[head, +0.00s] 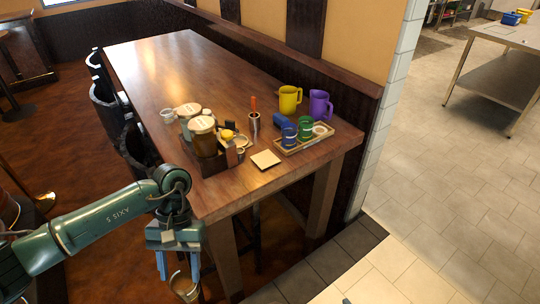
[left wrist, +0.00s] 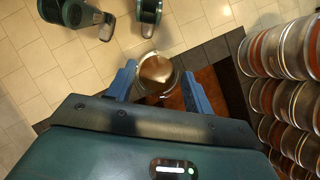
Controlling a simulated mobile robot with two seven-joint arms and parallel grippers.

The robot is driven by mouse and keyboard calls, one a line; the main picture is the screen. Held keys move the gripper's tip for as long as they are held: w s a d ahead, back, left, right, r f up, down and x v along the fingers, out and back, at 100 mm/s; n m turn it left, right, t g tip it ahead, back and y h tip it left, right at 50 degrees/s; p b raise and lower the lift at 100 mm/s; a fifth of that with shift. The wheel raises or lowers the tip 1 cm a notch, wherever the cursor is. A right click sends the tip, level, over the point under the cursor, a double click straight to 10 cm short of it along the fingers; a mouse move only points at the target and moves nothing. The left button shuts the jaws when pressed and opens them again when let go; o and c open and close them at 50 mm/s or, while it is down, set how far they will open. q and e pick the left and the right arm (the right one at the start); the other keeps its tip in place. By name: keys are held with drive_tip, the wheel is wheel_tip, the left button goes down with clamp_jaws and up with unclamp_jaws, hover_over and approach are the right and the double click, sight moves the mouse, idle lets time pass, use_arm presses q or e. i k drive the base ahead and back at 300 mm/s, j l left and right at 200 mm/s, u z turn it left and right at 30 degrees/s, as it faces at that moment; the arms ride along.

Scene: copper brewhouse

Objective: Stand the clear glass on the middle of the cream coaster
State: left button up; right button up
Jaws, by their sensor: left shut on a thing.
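The cream coaster (head: 266,159) lies flat and bare on the wooden table (head: 150,60), near its front edge. My left gripper (head: 180,272) is shut on the clear glass (head: 184,288) in front of the table, lower than its top in the picture. In the left wrist view the glass (left wrist: 155,70) sits between the two blue fingers of the gripper (left wrist: 157,88), its round mouth facing the camera. Brownish colour shows through it. My right gripper is not seen.
Left of the coaster stands a caddy (head: 210,163) with jars. Behind it are a tray (head: 305,140) with cups, a yellow pitcher (head: 289,99) and a purple pitcher (head: 320,105). Free tabletop surrounds the coaster's front. Metal kegs (left wrist: 290,95) show in the left wrist view.

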sight(264, 159)
drive_tip(key=i+l+u, duration=0.1)
drive_tip(key=i+l, duration=0.15)
drive_tip(key=i, duration=0.25)
drive_tip(key=i+l, duration=0.25)
drive_tip(key=i, duration=0.2)
drive_tip(key=i+l, duration=0.6)
drive_tip(key=l, duration=0.2)
drive_tip(key=i+j+u, duration=0.05)
